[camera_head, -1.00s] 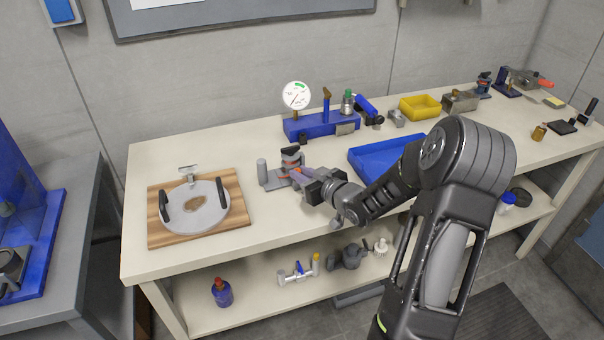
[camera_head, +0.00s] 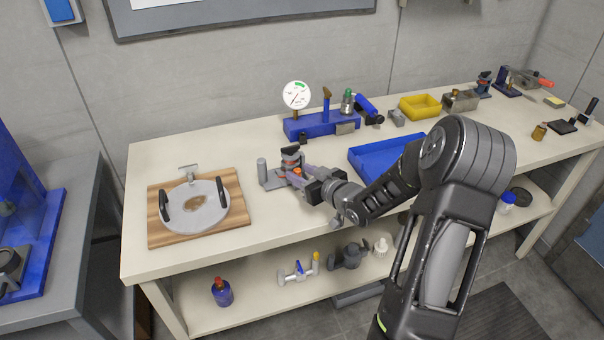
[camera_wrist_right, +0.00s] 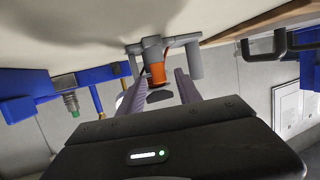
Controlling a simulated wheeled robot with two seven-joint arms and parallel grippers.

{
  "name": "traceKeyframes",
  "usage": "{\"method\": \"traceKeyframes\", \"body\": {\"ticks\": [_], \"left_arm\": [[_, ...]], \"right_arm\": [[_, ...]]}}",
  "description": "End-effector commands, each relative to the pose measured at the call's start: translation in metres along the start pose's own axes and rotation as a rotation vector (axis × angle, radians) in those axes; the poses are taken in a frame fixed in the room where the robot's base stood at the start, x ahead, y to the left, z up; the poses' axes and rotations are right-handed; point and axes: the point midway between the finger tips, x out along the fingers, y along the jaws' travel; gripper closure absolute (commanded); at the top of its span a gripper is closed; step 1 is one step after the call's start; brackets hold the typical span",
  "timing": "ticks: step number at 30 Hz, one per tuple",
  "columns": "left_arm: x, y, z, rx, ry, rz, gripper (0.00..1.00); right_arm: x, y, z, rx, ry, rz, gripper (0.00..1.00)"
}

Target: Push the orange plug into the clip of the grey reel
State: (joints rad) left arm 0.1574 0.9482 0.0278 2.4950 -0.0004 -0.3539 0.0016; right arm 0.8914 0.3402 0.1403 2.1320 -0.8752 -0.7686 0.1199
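The grey reel (camera_head: 278,180) stands on the bench with a dark top (camera_head: 291,152) and a grey post at its left. In the right wrist view, which is upside down, its grey body (camera_wrist_right: 150,47) shows beyond my fingers. The orange plug (camera_head: 297,171) is at the reel's near right side. It also shows in the wrist view (camera_wrist_right: 156,74), against the reel's grey part; how deep it sits in the clip cannot be told. My right gripper (camera_head: 293,175) is open, its purple fingers on either side of the plug with gaps. My left gripper is out of view.
A wooden board (camera_head: 157,236) with a round grey lidded plate lies to the left. A blue gauge stand (camera_head: 305,127) is behind the reel, and a blue tray (camera_head: 366,158) is to the right. The bench front between board and arm is clear.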

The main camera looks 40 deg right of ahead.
Motion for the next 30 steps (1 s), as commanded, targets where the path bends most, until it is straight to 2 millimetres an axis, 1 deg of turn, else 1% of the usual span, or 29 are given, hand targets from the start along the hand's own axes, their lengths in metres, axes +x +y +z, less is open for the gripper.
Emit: {"method": "traceKeyframes", "body": {"ticks": [8,11,14,21,24,27,30], "left_arm": [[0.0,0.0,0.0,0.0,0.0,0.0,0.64],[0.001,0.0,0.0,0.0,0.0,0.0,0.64],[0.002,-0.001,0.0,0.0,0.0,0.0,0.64],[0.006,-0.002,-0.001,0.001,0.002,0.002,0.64],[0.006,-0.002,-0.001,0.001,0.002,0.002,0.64],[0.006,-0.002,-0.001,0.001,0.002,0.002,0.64],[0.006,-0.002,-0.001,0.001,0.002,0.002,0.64]], "right_arm": [[-0.001,0.0,0.0,0.0,0.0,0.0,0.56],[-0.005,0.001,0.0,-0.001,0.0,0.002,0.56],[-0.015,0.001,0.0,-0.001,0.001,0.002,0.56],[-0.054,0.001,0.0,-0.001,0.001,0.003,0.56],[-0.068,0.001,0.0,-0.002,0.0,0.002,0.56],[-0.076,0.001,0.0,0.0,0.001,0.001,0.56],[-0.079,0.0,0.0,0.0,0.0,0.0,0.56]]}}
